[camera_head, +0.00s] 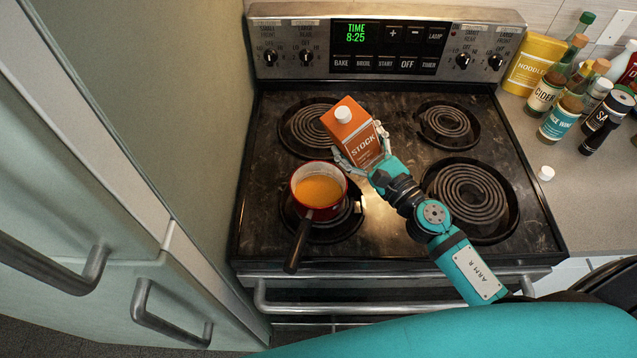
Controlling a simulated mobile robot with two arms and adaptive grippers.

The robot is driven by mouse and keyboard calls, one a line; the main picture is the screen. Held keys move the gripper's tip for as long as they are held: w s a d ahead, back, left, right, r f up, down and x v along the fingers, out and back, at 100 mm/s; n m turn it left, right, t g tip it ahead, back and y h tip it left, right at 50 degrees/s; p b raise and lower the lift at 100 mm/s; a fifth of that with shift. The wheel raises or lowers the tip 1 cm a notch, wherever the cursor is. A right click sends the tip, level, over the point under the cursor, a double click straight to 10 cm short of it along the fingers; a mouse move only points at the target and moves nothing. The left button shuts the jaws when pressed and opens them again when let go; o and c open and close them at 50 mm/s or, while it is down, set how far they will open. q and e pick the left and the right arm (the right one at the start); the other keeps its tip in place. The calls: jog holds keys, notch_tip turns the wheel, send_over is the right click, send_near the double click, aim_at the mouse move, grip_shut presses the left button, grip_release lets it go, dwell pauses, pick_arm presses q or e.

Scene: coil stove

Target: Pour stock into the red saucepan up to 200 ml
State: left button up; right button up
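The red saucepan (320,191) sits on the front left coil of the stove, with its dark handle pointing toward the front edge. Orange-yellow liquid fills part of it; I cannot read any volume mark. The orange stock carton (352,132), with a white cap-like top, is above and behind the saucepan, tilted a little to the left. My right gripper (363,150), on the arm marked "ARM R", has its fingers around the carton and holds it. No stream of liquid shows. My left gripper is not in view.
Bottles, jars and a yellow noodle pack (533,64) crowd the right counter (590,208). A small white cap (546,173) lies there. The other coils (449,124) are empty. A tall pale green cabinet or fridge (190,100) stands close on the left.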

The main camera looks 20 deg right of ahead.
aim_at(365, 144)
jog(key=shift+a+f+m, duration=0.1)
jog(key=shift+a+m, duration=0.1)
jog(key=shift+m, duration=0.8)
jog(key=shift+s+a+f+m, duration=0.1)
jog(key=shift+a+m, duration=0.1)
jog(key=shift+m, duration=0.6)
jog(key=shift+a+f+m, duration=0.15)
jog(key=shift+m, duration=0.55)
jog(key=shift+s+f, duration=0.1)
jog(key=shift+s, duration=0.25)
jog(key=shift+s+d+r, duration=0.2)
jog(key=shift+s+d, duration=0.05)
jog(key=shift+w, duration=0.15)
jog(key=shift+w+a+r+p, duration=0.1)
jog(key=shift+w+r+p, duration=0.1)
jog(key=shift+p, duration=0.15)
notch_tip(365, 144, up, 3)
jog(key=shift+s+f+p, duration=0.1)
jog(key=shift+f+p, duration=0.05)
jog(key=shift+p, duration=1.05)
jog(key=shift+s+r+p, duration=0.1)
jog(key=shift+r+p, duration=0.35)
jog(key=shift+r, duration=0.05)
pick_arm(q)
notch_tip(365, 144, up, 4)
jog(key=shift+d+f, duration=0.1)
pick_arm(e)
jog(key=shift+f, duration=0.15)
